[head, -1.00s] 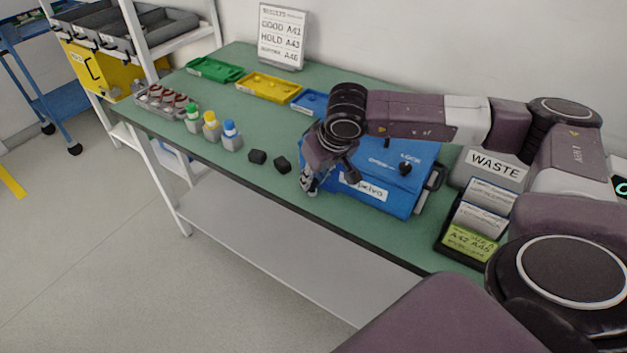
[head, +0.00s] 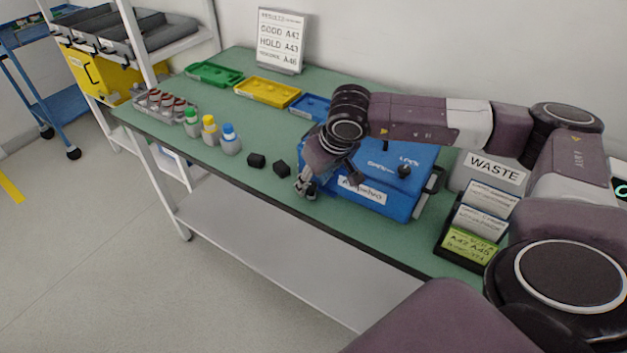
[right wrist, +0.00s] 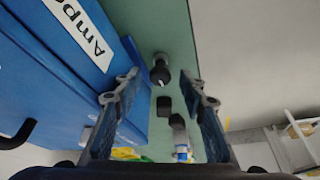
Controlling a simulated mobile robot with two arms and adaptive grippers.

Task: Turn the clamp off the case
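The blue case (head: 372,200) stands at the front of the green bench, with a white label on its front. A black knob (head: 404,171) sits on its lid near the word LOCK, and I cannot tell for sure that this is the clamp. My right gripper (head: 305,187) is low at the case's front left corner. In the right wrist view its two fingers are apart with nothing between them, so it is open. That view shows the case at left and a black knob-like part (right wrist: 160,73) beyond the fingertips. My left gripper is not in view.
Two black blocks (head: 257,160) (head: 281,169) lie left of the gripper. Several capped bottles (head: 209,130) and a vial rack (head: 163,106) stand farther left. Green, yellow (head: 267,91) and blue trays lie behind. A WASTE bin (head: 490,172) and card holder (head: 470,237) are right of the case.

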